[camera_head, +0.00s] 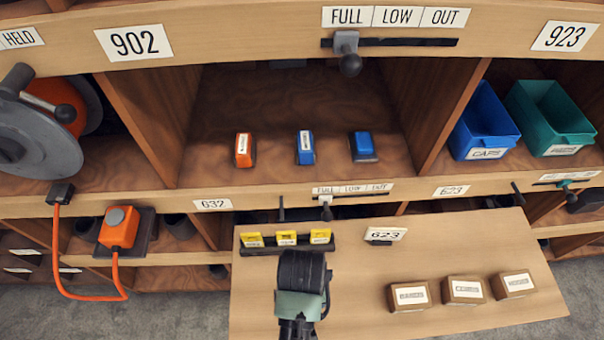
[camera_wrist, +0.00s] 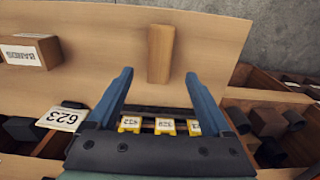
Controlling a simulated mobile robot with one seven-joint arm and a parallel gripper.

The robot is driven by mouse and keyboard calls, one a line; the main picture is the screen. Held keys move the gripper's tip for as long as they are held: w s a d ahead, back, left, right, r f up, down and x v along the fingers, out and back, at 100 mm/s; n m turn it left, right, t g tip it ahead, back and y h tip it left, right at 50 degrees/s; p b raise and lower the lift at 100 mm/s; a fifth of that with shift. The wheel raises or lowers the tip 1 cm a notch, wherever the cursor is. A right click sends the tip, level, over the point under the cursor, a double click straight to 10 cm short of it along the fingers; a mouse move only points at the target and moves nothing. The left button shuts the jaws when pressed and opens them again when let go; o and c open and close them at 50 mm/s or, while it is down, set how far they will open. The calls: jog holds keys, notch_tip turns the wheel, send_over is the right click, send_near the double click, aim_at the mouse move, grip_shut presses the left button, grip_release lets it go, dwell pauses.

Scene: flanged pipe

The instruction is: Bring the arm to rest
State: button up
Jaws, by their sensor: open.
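My gripper (camera_wrist: 157,78) shows in the wrist view with its two blue fingers spread apart and nothing held between them. A plain wooden block (camera_wrist: 161,53) is on the board beyond the fingertips, apart from them. In the head view my wrist hangs over the left part of the sloping wooden board (camera_head: 480,245), and the fingers are hidden there. Several yellow tags (camera_head: 286,238) sit in a dark rail behind my wrist; they also show between the finger bases in the wrist view.
Several labelled wooden blocks (camera_head: 464,290) stand on the board's right. A 623 plate (camera_head: 385,235) is near its back edge. The shelf above holds an orange block (camera_head: 244,149), blue blocks (camera_head: 362,146) and bins (camera_head: 484,125). A cable reel (camera_head: 45,120) is at left. The board's middle is clear.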

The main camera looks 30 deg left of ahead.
jog(key=shift+r, duration=1.1)
